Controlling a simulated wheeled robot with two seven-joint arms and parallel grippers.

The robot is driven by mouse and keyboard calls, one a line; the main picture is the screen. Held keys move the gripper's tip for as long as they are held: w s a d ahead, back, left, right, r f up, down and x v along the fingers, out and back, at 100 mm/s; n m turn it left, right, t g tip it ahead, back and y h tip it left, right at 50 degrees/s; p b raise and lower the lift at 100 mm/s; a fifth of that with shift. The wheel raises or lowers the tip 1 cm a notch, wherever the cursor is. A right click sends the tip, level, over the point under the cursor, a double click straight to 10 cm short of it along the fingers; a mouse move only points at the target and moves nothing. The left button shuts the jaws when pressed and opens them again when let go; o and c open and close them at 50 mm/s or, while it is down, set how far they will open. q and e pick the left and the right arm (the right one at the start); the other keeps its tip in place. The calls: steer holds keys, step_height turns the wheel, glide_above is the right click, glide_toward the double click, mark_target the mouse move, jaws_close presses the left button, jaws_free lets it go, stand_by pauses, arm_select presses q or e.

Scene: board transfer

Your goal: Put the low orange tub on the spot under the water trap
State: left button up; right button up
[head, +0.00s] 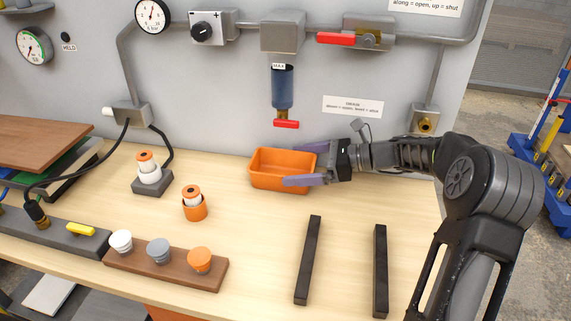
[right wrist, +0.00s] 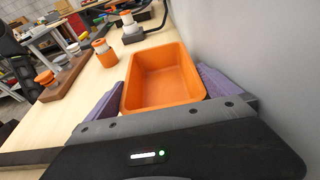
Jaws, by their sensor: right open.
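The low orange tub (head: 280,182) sits on the wooden bench against the back panel, under the water trap (head: 283,88), a dark blue bowl with a red lever (head: 286,124) at its bottom. The tub looks empty in the right wrist view (right wrist: 160,82). My right gripper (head: 302,163) reaches in from the right and is open, with one purple finger on either side of the tub's right end. In the right wrist view its fingers (right wrist: 158,95) flank the tub. I cannot tell whether they touch it. The spot itself is not visible. My left gripper is not in view.
Two dark bars (head: 308,260) (head: 380,270) lie at the front right. An orange-and-white fitting (head: 194,204) and a similar one on a grey block (head: 150,172) stand left of the tub. A brown rack (head: 165,262) holds three caps. Bench between tub and bars is clear.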

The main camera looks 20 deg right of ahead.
steer(key=s+d, duration=0.1)
steer(key=d, duration=0.1)
steer(key=s+d, duration=0.4)
steer(key=shift+d+p, duration=0.3)
steer(key=shift+d, duration=0.05)
steer(key=shift+s+d, duration=0.25)
steer(key=shift+d, duration=0.05)
steer(key=shift+c, duration=0.4)
stand_by(1.7)
